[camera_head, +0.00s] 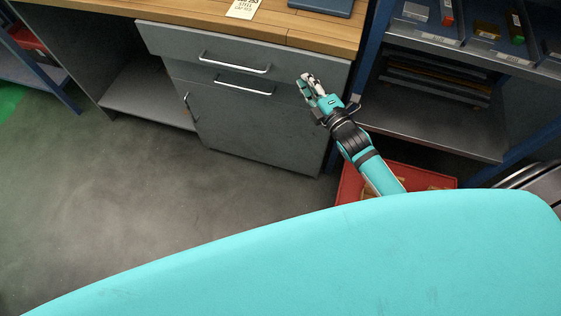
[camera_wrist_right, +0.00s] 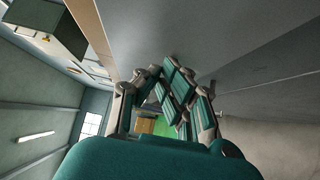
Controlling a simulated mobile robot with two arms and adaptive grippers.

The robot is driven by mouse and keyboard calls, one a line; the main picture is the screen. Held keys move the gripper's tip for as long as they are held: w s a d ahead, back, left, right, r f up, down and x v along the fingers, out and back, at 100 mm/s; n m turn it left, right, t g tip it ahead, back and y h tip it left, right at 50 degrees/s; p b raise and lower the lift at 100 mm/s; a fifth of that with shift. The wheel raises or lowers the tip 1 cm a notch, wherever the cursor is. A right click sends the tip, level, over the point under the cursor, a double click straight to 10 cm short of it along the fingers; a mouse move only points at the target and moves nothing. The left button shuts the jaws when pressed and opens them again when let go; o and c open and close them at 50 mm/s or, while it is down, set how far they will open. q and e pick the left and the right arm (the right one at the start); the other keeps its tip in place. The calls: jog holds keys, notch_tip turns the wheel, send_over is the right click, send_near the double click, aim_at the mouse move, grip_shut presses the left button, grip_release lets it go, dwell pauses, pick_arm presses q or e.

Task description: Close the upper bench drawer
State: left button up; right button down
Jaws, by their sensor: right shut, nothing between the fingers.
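The grey upper bench drawer (camera_head: 170,42) is under the wooden worktop in the head view, with a silver bar handle (camera_head: 234,63) across its front. Its front appears to stand out a little from the cabinet face below; how far is hard to tell. My right gripper (camera_head: 309,84) is shut and empty, in front of the right end of the drawer, right of the handle. I cannot tell whether it touches the front. In the right wrist view its fingers (camera_wrist_right: 180,92) are together beside a large grey surface (camera_wrist_right: 240,45). My left gripper is not in view.
A lower compartment (camera_head: 250,125) with its own handle is below the drawer. A blue-framed shelf unit (camera_head: 440,115) stands to the right, with a red bin (camera_head: 350,185) on the floor near my right arm. The floor (camera_head: 110,190) in front is clear.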

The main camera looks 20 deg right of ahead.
aim_at(313, 74)
jog(key=w+d, duration=0.2)
jog(key=w, duration=0.1)
jog(key=shift+d+b, duration=0.1)
jog(key=shift+b, duration=0.2)
jog(key=shift+w+d+r, duration=0.1)
jog(key=shift+w, duration=0.05)
jog(key=shift+r, duration=0.15)
